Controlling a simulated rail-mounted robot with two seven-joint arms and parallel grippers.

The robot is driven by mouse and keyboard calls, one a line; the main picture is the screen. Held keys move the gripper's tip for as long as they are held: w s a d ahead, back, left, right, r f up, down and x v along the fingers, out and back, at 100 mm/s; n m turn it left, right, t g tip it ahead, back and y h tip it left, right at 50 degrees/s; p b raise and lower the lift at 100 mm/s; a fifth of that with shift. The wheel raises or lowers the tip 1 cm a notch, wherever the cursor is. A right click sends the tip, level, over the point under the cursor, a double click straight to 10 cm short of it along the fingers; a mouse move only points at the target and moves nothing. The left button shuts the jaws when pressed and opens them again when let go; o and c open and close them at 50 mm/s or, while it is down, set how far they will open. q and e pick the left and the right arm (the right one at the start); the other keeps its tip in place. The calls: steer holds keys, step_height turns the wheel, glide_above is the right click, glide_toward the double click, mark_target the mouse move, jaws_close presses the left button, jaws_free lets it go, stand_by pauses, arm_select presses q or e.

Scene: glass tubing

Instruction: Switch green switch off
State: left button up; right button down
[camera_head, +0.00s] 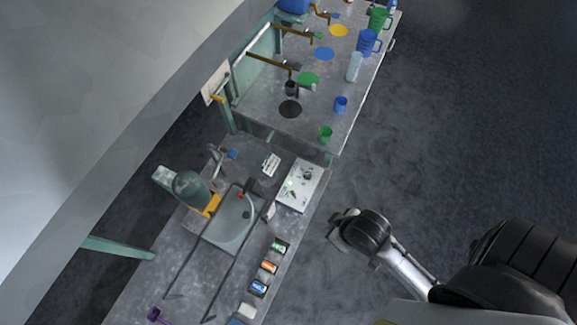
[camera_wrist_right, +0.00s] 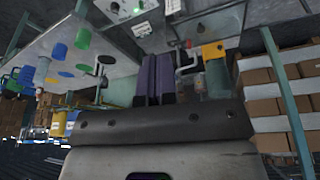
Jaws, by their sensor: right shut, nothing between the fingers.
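Whether the switch is on or off is too small to tell. My right gripper (camera_head: 337,238) is to the right of this row, past the bench edge and apart from it. Its purple fingers (camera_wrist_right: 153,80) are shut and empty in the wrist view. My left gripper is out of view.
A white panel (camera_head: 300,185) lies by the bench's right edge, beside a sink (camera_head: 231,222). Farther back are cups, jugs and coloured discs (camera_head: 308,79). Right of the bench is open floor (camera_head: 450,140).

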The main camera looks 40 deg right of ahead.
steer(key=w+f+n+g+y+b, duration=0.1)
steer(key=w+f+n+b, duration=0.1)
steer(key=w+f+b, duration=0.45)
steer(key=w+f+n+g+y+b, duration=0.1)
steer(key=w+f+n+g+b, duration=0.2)
steer(key=f+b, duration=0.65)
steer(key=w+f+n+b, duration=0.2)
steer(key=w+f+b, duration=0.3)
steer(key=f, duration=0.7)
steer(key=w+d+f+n+g+y+b, duration=0.1)
steer(key=w+d+f+n+b, duration=0.1)
steer(key=w+d+f+b, duration=0.3)
steer(key=w+d+f+n+g+y+b, duration=0.1)
steer(key=w+d+f+b, duration=0.2)
steer(key=w+b, duration=0.35)
arm_select(q)
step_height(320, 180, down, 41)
steer(key=b, duration=0.8)
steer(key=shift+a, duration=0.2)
arm_select(e)
steer(key=w+d+r+n+y, duration=0.1)
steer(key=w+d+y, duration=0.1)
steer(key=w+d, duration=0.6)
steer(key=shift+d+r+y, duration=0.3)
steer(key=shift+d+r, duration=0.05)
steer(key=shift+d, duration=0.15)
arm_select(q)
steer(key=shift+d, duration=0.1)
